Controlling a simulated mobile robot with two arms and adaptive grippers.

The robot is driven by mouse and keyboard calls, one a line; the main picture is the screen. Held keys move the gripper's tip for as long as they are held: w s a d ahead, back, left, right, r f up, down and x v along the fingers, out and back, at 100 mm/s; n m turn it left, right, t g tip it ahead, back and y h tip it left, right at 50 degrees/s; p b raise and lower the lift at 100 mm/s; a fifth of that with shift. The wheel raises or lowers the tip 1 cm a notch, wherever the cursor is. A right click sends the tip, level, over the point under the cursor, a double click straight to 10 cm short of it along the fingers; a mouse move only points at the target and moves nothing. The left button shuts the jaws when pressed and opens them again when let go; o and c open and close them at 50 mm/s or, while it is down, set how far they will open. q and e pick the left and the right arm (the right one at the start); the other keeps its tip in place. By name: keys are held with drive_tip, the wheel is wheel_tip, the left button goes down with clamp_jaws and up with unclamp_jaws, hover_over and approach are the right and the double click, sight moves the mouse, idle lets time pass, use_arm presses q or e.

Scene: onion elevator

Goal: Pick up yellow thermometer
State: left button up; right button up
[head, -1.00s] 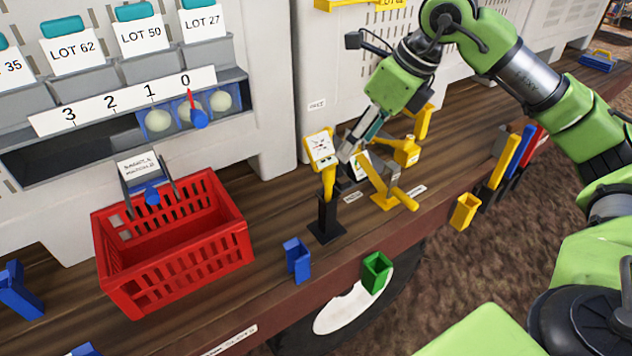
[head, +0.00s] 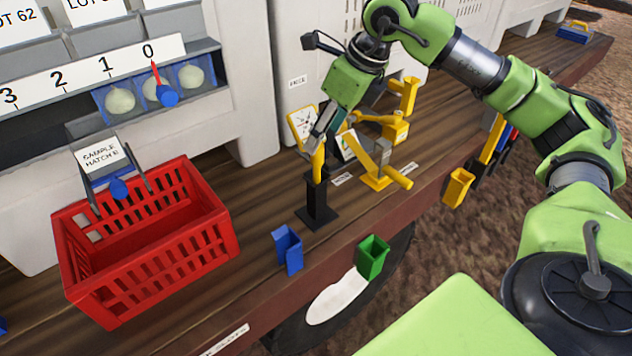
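The yellow thermometer (head: 318,168) has a white dial face and stands upright in a black stand (head: 318,205) on the wooden ledge. My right gripper (head: 317,148) reaches down from above at the thermometer, just below its dial. Its fingers overlap the right part of the dial and the top of the stem in the picture. I cannot tell whether the fingers touch or enclose the stem, or how far apart they are. My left gripper is not in view.
A red basket (head: 150,262) stands to the left on the ledge (head: 265,200). Yellow tools (head: 385,175) sit close to the right of the thermometer. A blue holder (head: 288,250) and a green holder (head: 373,257) are at the ledge's front edge. White bins rise behind.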

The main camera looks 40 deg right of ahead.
sight(323, 144)
drive_tip(key=f+b, duration=0.1)
drive_tip(key=f, duration=0.1)
drive_tip(key=f+b, duration=0.1)
drive_tip(key=f, duration=0.1)
drive_tip(key=shift+w+a, duration=0.15)
drive_tip(key=shift+a, duration=0.05)
drive_tip(key=shift+w+f, duration=0.3)
drive_tip(key=shift+w, duration=0.05)
drive_tip(key=shift+s+r, duration=0.1)
drive_tip(key=shift+s, duration=0.05)
drive_tip(key=c, duration=0.9)
clamp_jaws()
